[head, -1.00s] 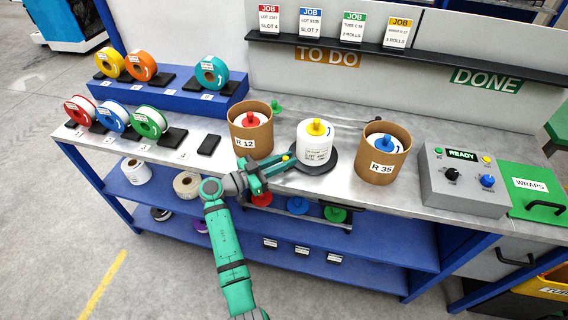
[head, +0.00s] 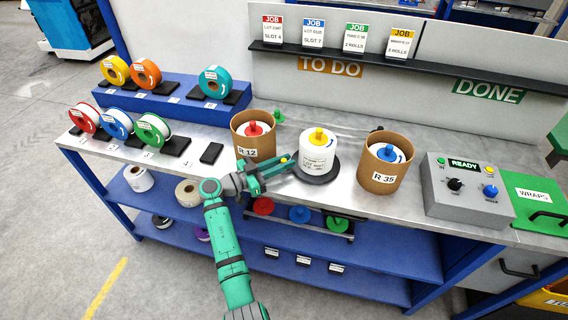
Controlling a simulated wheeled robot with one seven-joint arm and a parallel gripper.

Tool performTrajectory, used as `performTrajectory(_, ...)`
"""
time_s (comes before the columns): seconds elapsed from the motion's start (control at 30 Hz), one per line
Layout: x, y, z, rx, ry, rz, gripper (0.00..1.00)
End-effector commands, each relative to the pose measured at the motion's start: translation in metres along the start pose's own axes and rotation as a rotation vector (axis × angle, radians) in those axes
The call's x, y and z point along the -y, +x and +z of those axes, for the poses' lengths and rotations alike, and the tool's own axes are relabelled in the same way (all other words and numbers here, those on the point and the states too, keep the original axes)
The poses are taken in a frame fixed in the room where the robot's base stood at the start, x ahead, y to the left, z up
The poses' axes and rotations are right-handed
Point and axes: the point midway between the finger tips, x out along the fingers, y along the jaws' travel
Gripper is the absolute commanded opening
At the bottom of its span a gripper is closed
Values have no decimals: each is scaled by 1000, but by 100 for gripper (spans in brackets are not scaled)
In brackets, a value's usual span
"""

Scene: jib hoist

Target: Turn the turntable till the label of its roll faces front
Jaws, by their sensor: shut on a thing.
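The turntable (head: 322,180) is a dark round disc on the bench between two cardboard tubs. A white roll (head: 330,158) with a yellow knob on top stands upright on it. The roll's printed label (head: 313,163) shows on its near side, a little left of the middle, with small text. A crank handle with a small yellow knob (head: 284,160) sticks out from the turntable to the left. My gripper (head: 285,166) is shut at this handle, left of the roll and apart from it. The fingers partly hide the handle.
Cardboard tub R 12 (head: 252,146) stands close behind my gripper; tub R 35 (head: 383,178) stands right of the turntable. A control box (head: 468,200) reading READY is farther right. Coloured spools (head: 152,130) stand at the left. Lower shelves lie under the bench.

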Motion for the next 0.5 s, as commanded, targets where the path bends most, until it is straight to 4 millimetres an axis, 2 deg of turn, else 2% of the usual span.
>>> performTrajectory(0.4,3,0,-1,0,1,-9,0)
performTrajectory(0.43,3,0,-1,0,1,-9,24)
performTrajectory(0.5,3,0,-1,0,1,-8,35)
